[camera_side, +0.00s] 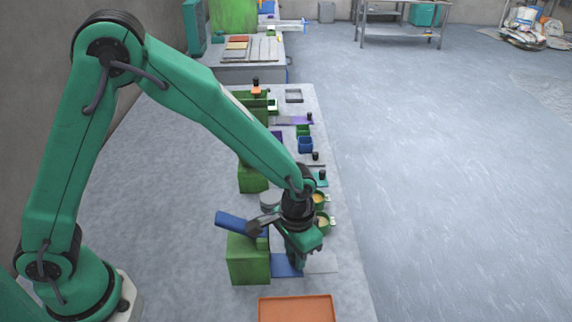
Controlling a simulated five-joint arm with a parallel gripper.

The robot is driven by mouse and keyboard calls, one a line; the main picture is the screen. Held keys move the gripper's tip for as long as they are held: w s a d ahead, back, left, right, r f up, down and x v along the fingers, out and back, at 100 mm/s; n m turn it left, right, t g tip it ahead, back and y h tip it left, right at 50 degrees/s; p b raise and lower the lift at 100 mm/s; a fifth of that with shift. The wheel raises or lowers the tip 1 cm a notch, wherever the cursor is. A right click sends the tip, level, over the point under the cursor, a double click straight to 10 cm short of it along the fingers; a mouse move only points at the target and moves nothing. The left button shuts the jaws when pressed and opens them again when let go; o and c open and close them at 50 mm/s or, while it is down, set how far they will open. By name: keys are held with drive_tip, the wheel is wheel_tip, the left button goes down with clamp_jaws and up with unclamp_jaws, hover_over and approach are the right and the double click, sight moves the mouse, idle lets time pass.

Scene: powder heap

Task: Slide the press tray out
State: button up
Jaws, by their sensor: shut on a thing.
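The press at the near end of the bench has a green body (249,262) and a blue bar (236,222) tilted across its top. The flat blue press tray (283,267) lies low at the right side of the green body. My gripper (297,262) points down over the right part of the blue tray and is shut on it. The fingertips and the exact grip point are partly hidden by the gripper's own body.
An orange tray (297,309) lies in front of the press. Small yellow-filled green cups (325,222), a blue bin (305,145) and another green block (252,178) stand farther back along the narrow bench. Open floor (440,200) lies to the right.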

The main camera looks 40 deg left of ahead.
drive_tip(key=shift+w+d+r, duration=0.1)
drive_tip(key=shift+w+d, duration=3.5)
drive_tip(key=shift+w, duration=0.05)
drive_tip(key=o, duration=0.7)
drive_tip(key=shift+s, duration=0.1)
wheel_tip(320, 180, up, 7)
drive_tip(key=shift+r, duration=0.2)
drive_tip(key=shift+a+r, duration=0.1)
drive_tip(key=shift+a, duration=0.05)
